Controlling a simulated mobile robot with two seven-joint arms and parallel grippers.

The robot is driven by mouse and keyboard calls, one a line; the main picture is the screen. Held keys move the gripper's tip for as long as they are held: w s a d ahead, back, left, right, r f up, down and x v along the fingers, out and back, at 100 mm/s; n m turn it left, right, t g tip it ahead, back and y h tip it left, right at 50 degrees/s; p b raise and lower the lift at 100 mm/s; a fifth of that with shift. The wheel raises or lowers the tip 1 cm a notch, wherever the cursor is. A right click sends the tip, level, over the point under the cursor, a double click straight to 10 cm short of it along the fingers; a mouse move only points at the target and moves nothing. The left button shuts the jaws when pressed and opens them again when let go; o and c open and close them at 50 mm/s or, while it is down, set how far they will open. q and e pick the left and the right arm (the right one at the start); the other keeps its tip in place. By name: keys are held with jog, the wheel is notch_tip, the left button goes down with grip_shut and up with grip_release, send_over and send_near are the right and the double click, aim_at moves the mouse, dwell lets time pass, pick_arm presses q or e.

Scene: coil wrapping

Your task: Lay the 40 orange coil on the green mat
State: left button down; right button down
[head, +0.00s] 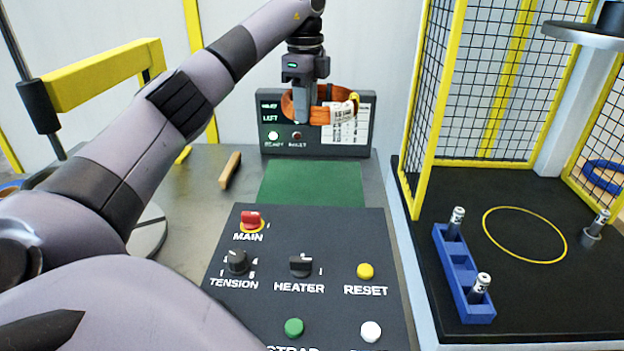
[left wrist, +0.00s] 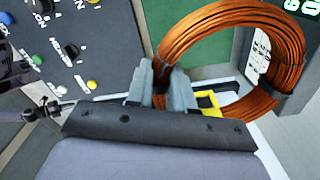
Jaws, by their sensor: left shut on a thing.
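The orange coil (head: 328,112) is held up in front of the grey display box, above the far end of the green mat (head: 312,184). My left gripper (head: 303,115) points down and is shut on the coil's near-left part. In the left wrist view the coil (left wrist: 232,22) stands up from between the fingers (left wrist: 165,92) of the gripper, its ring tilted. The green mat (left wrist: 192,48) shows behind it. The mat is bare. My right gripper is not in view.
A control panel (head: 318,240) with knobs and buttons lies nearer than the mat. The display box (head: 270,140) stands behind the mat. A wooden-handled tool (head: 230,170) lies left of it. A yellow-framed cage (head: 428,110) with a blue holder (head: 458,270) is on the right.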

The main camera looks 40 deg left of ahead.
pick_arm(q)
jog(key=shift+w+a+r+n, duration=0.1)
jog(key=shift+a+r+n, duration=0.25)
jog(key=shift+n, duration=0.35)
jog(key=shift+a+f, duration=0.15)
jog(key=shift+f, duration=0.25)
notch_tip(320, 180, down, 14)
jog(key=shift+f+b, duration=0.25)
jog(key=shift+b, duration=0.15)
jog(key=shift+f, duration=2.45)
jog(key=shift+r, duration=0.1)
jog(key=c, duration=1.3)
grip_release()
jog(key=shift+f, duration=0.25)
jog(key=o, duration=0.3)
